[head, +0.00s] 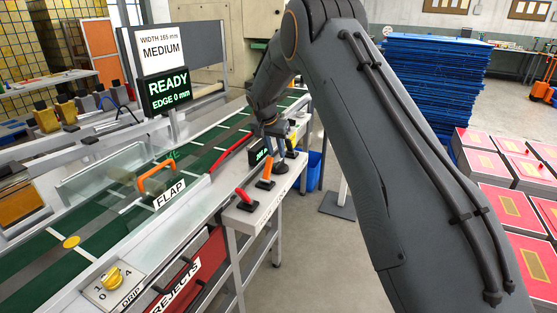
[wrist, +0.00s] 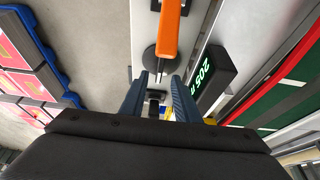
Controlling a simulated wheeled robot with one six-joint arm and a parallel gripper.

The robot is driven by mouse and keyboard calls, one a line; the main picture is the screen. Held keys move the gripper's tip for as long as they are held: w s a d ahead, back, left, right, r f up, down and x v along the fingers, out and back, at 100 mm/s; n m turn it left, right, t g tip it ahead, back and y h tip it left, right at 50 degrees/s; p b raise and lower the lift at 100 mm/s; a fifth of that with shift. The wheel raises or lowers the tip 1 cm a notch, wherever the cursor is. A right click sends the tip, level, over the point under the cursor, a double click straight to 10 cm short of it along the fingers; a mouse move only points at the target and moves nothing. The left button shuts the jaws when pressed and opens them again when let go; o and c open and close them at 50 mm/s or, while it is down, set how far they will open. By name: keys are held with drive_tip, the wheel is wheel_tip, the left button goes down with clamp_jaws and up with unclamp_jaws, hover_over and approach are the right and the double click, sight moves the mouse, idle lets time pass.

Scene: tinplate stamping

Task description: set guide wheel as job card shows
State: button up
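The job card (head: 164,48) stands upright at the upper left and reads "WIDTH 165 mm MEDIUM". A small black readout (head: 259,154) by the conveyor shows green digits; in the wrist view (wrist: 212,80) it reads "205 m", the rest cut off. My gripper (head: 281,143) is over the far part of the control shelf. In the wrist view its two blue-grey fingers (wrist: 158,84) stand apart, with a small dark part visible between them. A dark round disc (head: 279,168) lies just beyond the orange lever, also in the wrist view (wrist: 161,62); I cannot tell if it is the guide wheel.
An orange lever (head: 265,171) and a red lever (head: 245,197) stand on the grey shelf close to my gripper. A screen (head: 168,90) reads "READY EDGE 0 mm". A yellow knob (head: 113,277), the "FLAP" handle (head: 157,178) and a rejects bin (head: 190,275) are nearer.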

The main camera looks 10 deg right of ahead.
sight(279, 162)
drive_tip(key=shift+p+x, duration=0.85)
drive_tip(key=shift+x, duration=2.2)
clamp_jaws()
